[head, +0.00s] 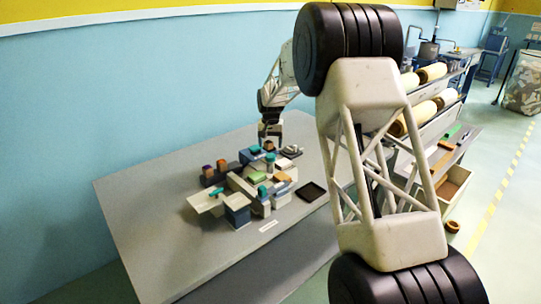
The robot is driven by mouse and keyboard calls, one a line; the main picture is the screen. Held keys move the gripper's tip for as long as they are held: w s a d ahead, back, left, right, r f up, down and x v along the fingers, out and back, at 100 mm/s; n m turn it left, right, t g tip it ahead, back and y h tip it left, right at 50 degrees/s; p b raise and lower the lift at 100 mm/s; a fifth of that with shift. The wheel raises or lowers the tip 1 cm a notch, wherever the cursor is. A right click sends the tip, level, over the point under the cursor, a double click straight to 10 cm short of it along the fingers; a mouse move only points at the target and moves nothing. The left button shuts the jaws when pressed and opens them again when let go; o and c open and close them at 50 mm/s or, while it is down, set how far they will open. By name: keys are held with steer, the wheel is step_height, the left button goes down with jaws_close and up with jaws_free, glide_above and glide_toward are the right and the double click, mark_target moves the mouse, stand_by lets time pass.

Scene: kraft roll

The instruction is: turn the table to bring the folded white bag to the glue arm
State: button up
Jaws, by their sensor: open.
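My gripper (270,138) points down at the back of a cluster of small blocks and parts on the grey table (150,225). Its jaws look open, just above the cluster; I cannot tell whether they touch anything. The cluster seems to be the machine with its turning table (250,187), in grey, blue, teal, green and orange. A flat white piece (203,201) sticks out at its left front; I cannot tell whether it is the folded white bag. The glue arm cannot be told apart at this size.
A black tray (311,192) lies right of the cluster, and a small white label (268,227) lies in front. The table's left and front are clear. Racks with paper rolls (432,72) stand at the right. A blue wall (120,100) is behind. My arm hides the table's right part.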

mark_target(270, 155)
steer(key=shift+f, duration=2.9)
steer(key=shift+c, duration=0.3)
steer(key=c, duration=1.2)
